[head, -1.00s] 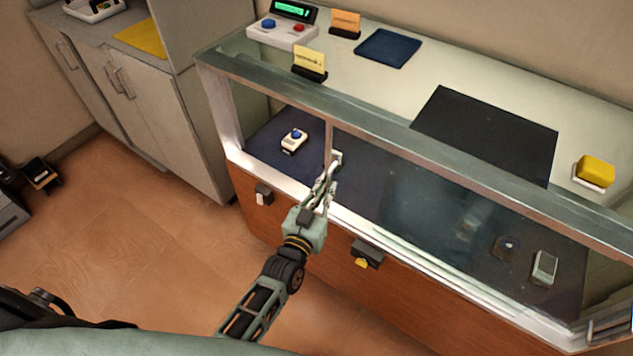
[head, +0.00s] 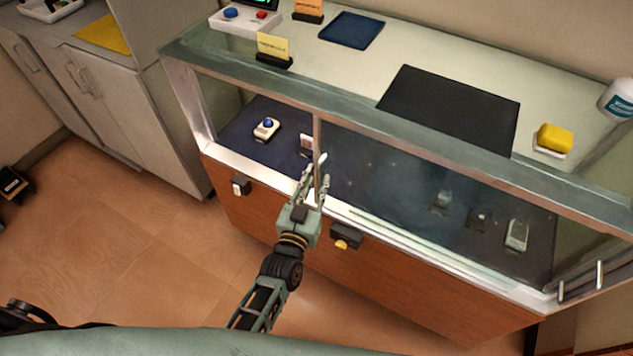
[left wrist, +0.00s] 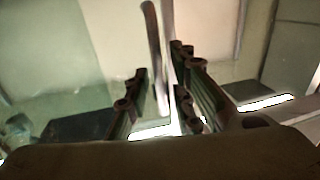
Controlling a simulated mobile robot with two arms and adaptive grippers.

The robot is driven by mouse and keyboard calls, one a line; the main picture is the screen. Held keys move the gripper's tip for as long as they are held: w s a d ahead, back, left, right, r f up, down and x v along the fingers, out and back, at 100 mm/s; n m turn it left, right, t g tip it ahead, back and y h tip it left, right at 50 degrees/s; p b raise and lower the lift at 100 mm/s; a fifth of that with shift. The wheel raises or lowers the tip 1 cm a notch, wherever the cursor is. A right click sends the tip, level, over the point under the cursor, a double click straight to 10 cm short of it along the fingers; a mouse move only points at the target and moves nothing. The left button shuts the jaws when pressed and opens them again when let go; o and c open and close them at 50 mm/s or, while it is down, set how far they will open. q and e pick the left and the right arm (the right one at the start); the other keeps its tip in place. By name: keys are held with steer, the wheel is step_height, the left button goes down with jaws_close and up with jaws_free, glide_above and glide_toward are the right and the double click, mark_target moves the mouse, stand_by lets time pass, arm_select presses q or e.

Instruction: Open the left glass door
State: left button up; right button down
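The display case has a glass front. Its left part looks clear and unglazed, back to a slim upright edge (head: 317,135), which appears to be the left glass door's edge. Darker, reflective glass (head: 400,185) lies to the right. My left gripper (head: 315,182) is at the foot of this upright. Its fingers are spread. Contact with the bar cannot be made out. My right gripper is not in view.
Black lock-like boxes (head: 346,236) stick out from the wooden front. Two upright handles (head: 598,274) show at the right end.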

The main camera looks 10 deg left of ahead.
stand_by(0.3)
arm_select(q)
steer(key=s+a, duration=0.1)
steer(key=s, duration=1.1)
steer(key=shift+a, duration=0.4)
steer(key=shift+w, duration=0.1)
steer(key=s+a+f+g, duration=0.1)
steer(key=s+f+g, duration=0.25)
steer(key=f, duration=0.65)
steer(key=s+a+f+m+g, duration=0.1)
steer(key=s+f+g, duration=0.3)
steer(key=f, duration=0.5)
steer(key=s+a+f+g, duration=0.1)
steer(key=s+f+g, duration=0.1)
steer(key=s+f, duration=0.6)
steer(key=s+a+f+g+y, duration=0.1)
steer(key=s+a+f+g, duration=0.2)
steer(key=s, duration=0.7)
steer(key=s+a+f+g+y, duration=0.1)
steer(key=s+a+f+g, duration=0.3)
steer(key=s+a+f, duration=0.3)
steer(key=s+f, duration=0.3)
steer(key=f, duration=0.2)
steer(key=shift+s+a+f+y, duration=0.2)
steer(key=shift+a+y, duration=0.1)
steer(key=shift+y, duration=0.1)
steer(key=shift+r, duration=0.1)
